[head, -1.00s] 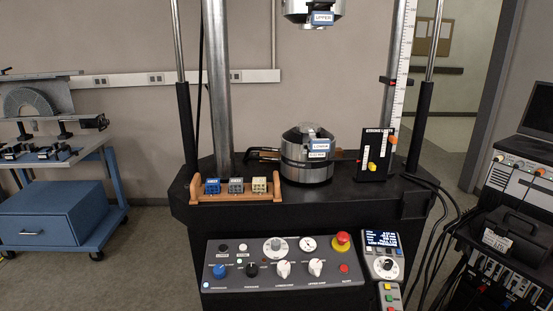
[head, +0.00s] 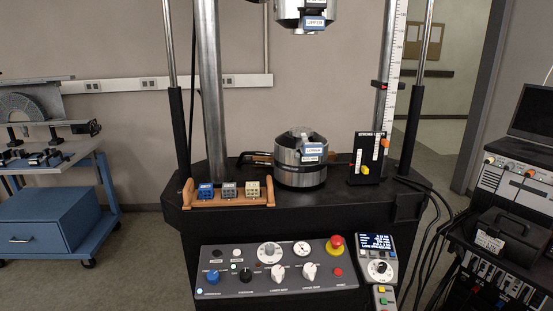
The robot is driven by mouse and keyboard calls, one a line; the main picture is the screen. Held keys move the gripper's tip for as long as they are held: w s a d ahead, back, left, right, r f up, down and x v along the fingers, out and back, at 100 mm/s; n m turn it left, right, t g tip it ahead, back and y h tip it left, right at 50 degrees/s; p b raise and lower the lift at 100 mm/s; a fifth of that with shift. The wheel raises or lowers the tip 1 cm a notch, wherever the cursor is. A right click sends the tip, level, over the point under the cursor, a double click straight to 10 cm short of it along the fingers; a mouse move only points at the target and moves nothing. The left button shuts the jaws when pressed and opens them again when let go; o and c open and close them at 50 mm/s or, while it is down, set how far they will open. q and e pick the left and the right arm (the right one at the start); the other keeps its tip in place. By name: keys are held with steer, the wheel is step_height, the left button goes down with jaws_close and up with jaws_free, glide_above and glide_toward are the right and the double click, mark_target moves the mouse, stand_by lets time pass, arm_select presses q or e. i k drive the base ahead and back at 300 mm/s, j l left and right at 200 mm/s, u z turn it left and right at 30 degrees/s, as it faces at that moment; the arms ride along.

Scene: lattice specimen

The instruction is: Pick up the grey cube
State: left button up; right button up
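The grey cube (head: 229,192) sits in the middle of a wooden tray (head: 228,206) on the black machine bed. A blue cube (head: 206,192) is to its left and a cream cube (head: 252,189) to its right, each a small gap apart. All three look like lattice blocks with small labels on them. Neither of my grippers shows in the head view.
The lower grip (head: 301,175) stands right of the tray, below the upper grip (head: 302,14). A stroke-limits stand (head: 367,160) is further right. A control panel (head: 275,268) juts out in front. A blue cart (head: 48,222) is left, an equipment rack (head: 500,230) right.

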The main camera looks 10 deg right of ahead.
mark_target(229, 189)
steer(key=z, duration=0.35)
steer(key=j+z, duration=0.15)
steer(key=z, duration=0.2)
steer(key=j+z, duration=0.1)
steer(key=z, duration=0.25)
steer(key=j+z, duration=0.4)
steer(key=k+j+z, duration=0.15)
steer(key=j+z, duration=0.25)
steer(key=j, duration=0.2)
steer(key=k+j+z, duration=0.1)
steer(key=j, duration=0.25)
steer(key=k+j+z, duration=0.1)
steer(key=j, duration=0.25)
steer(key=k+j, duration=0.15)
steer(key=j, duration=0.2)
steer(key=z, duration=0.05)
